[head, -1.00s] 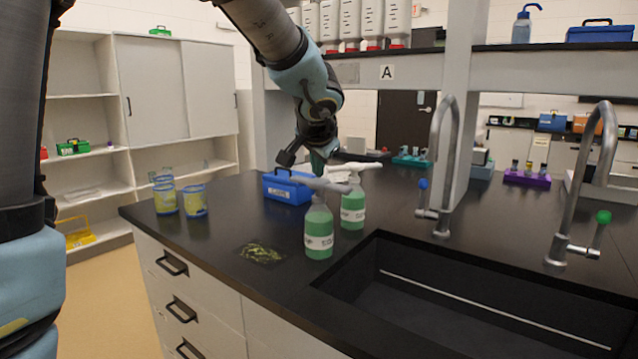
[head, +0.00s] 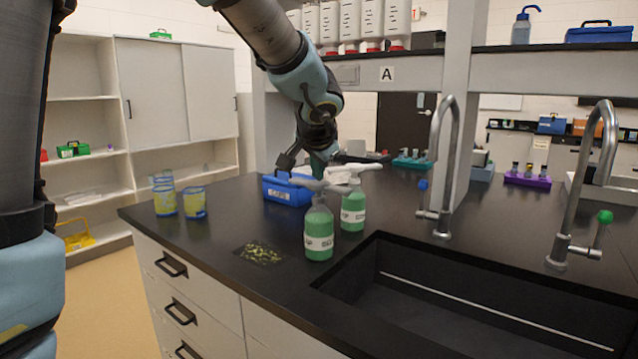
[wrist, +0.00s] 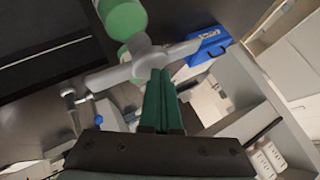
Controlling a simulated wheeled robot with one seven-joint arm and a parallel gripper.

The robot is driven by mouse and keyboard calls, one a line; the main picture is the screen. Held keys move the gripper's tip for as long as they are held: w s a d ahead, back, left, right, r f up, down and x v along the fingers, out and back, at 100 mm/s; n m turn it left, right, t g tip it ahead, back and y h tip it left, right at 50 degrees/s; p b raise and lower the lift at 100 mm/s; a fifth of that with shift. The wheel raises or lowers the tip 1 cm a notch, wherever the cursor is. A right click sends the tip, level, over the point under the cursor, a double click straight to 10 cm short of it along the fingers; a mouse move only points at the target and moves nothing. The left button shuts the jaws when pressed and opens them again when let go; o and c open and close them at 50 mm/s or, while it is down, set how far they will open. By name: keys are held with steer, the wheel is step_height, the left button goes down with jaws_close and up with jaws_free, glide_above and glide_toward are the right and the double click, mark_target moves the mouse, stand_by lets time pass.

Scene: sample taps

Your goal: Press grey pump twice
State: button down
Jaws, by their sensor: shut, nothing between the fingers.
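The nearer green soap bottle (head: 319,232) stands upright on the black counter with a grey pump (head: 314,185) on top. A second green bottle (head: 353,208) with a white pump (head: 356,168) stands just behind it to the right. My gripper (head: 319,172) is shut and empty, pointing down at the top of the grey pump. In the wrist view, the closed green fingers (wrist: 158,78) overlap the grey pump head (wrist: 133,66), with the green bottle (wrist: 122,16) beyond. The fingertips look at or very near the pump top; contact cannot be told.
The sink (head: 470,290) with tall taps is to the right. A blue box (head: 287,190) sits behind the bottles. Yellow-blue beakers (head: 193,203) stand at the left.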

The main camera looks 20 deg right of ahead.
mark_target(318, 184)
steer(key=shift+f+b, duration=0.5)
steer(key=shift+f, duration=0.1)
stand_by(0.3)
steer(key=shift+r, duration=0.15)
steer(key=shift+r+p, duration=0.95)
steer(key=shift+r, duration=0.25)
steer(key=shift+r, duration=0.1)
steer(key=shift+r+p, duration=1.95)
steer(key=shift+r, duration=0.5)
stand_by(0.5)
